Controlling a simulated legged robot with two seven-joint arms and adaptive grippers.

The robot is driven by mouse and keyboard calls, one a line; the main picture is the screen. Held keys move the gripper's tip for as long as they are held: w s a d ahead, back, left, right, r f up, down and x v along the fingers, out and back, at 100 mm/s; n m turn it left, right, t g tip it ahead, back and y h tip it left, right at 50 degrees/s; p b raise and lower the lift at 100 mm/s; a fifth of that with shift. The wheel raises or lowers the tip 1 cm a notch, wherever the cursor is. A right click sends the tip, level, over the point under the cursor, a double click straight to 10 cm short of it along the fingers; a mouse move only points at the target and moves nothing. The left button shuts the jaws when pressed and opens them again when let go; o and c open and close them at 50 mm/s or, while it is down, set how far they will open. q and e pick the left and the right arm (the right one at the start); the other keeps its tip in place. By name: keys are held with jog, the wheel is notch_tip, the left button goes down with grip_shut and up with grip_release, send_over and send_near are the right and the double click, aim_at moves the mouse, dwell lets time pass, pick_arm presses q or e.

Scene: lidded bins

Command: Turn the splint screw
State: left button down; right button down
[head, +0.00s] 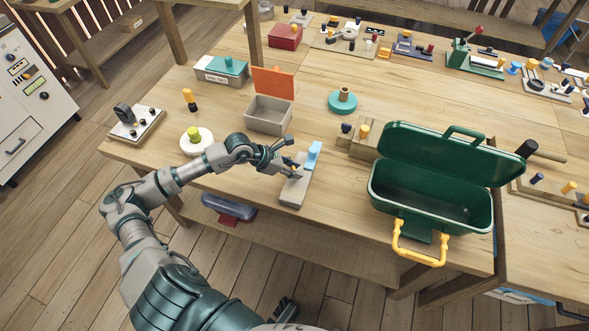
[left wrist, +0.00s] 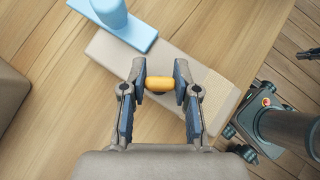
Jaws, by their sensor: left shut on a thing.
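The splint screw has a beige-grey base board (head: 293,196) lying on the table near its front edge. A light blue upright piece (head: 313,157) stands at the board's far end; its blue base also shows at the top of the left wrist view (left wrist: 135,37). A small orange-yellow screw handle (left wrist: 159,84) sits over the board. My left gripper (head: 291,168) is above the board. The screw's shaft below the handle is hidden. My right gripper is not in view.
A grey bin with a raised orange lid (head: 268,112) stands just behind my left gripper. An open green case (head: 432,190) with a yellow handle is to the right. The tabletop between is clear.

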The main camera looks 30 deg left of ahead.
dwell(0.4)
pick_arm(q)
jog(key=c, duration=0.8)
grip_release()
jog(key=shift+c, duration=0.2)
jog(key=v, duration=1.2)
jog(key=shift+a, duration=0.15)
jog(key=shift+f, duration=0.2)
